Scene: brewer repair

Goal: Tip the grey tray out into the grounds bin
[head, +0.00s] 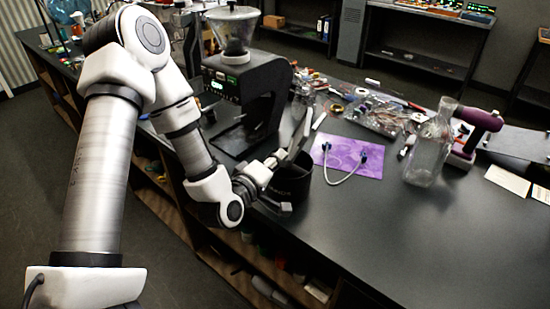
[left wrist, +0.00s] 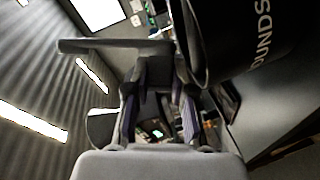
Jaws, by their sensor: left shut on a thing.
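The grey tray (head: 299,133) is tilted steeply, almost on edge, at the mouth of the black grounds bin (head: 291,187). My left gripper (head: 276,172) is shut on the tray at the bin's left side. In the left wrist view, the tray (left wrist: 100,46) shows as a grey edge beyond the fingers (left wrist: 162,92). The bin (left wrist: 250,40) is close on the right there, with part of its white lettering visible. The inside of the bin and the tray's contents are hidden. My right gripper is not in view.
A black grinder (head: 245,90) with a clear hopper stands behind the bin. A purple mat (head: 347,157) with a looped hose (head: 345,180) lies to the right. A glass bottle (head: 429,150) stands beyond it. The front right of the counter (head: 420,235) is clear.

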